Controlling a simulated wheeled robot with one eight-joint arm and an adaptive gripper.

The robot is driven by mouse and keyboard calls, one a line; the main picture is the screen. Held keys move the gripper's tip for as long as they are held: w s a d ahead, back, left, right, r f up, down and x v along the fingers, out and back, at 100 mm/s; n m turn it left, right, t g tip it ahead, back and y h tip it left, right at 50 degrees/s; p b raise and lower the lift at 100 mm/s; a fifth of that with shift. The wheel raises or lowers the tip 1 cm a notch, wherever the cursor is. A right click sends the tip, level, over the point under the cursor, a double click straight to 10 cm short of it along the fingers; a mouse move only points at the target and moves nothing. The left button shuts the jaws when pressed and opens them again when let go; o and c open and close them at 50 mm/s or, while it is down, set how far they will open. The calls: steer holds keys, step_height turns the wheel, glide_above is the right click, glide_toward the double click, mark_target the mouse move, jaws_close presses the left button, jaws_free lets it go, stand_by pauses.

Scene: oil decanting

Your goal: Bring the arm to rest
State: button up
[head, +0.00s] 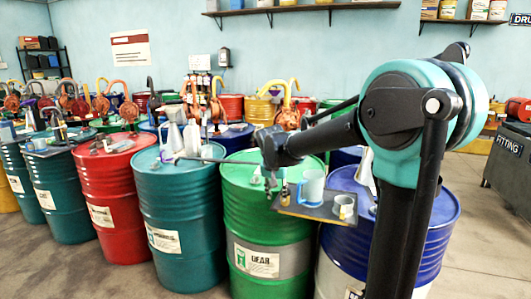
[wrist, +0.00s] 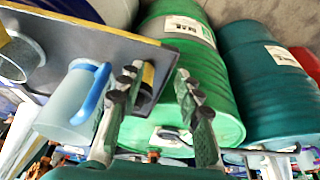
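My arm reaches across the drums in the head view, and my gripper (head: 273,182) hangs over the green drum labelled GEAR (head: 238,208). In the wrist view the two fingers of my gripper (wrist: 158,82) stand apart with nothing clamped between them. A small brass and dark piece (wrist: 148,75) shows beside the left finger, by the edge of a dark tray (wrist: 115,38). I cannot tell whether the finger touches it. A pale blue mug with a blue handle (wrist: 68,105) is left of the fingers; it also shows in the head view (head: 312,187).
A second, grey cup (head: 344,207) stands on the tray, near the blue drum (head: 427,225). Teal (head: 180,215) and red drums (head: 112,195) with cans and hand pumps line the left. A dark cabinet (head: 508,165) stands at the right. Floor is free in front of the drums.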

steer(key=s+d+f+n, duration=0.1)
steer(key=s+d+f, duration=0.4)
steer(key=s, duration=0.3)
steer(key=s+d+f+n, duration=0.1)
steer(key=s+d+f, duration=0.4)
steer(key=s, duration=0.4)
steer(key=s+d+f+n+y, duration=0.1)
steer(key=s+d+f, duration=0.4)
steer(key=s, duration=0.3)
steer(key=shift+s+t, duration=0.3)
steer(key=shift+s, duration=0.1)
steer(key=shift+f, duration=0.1)
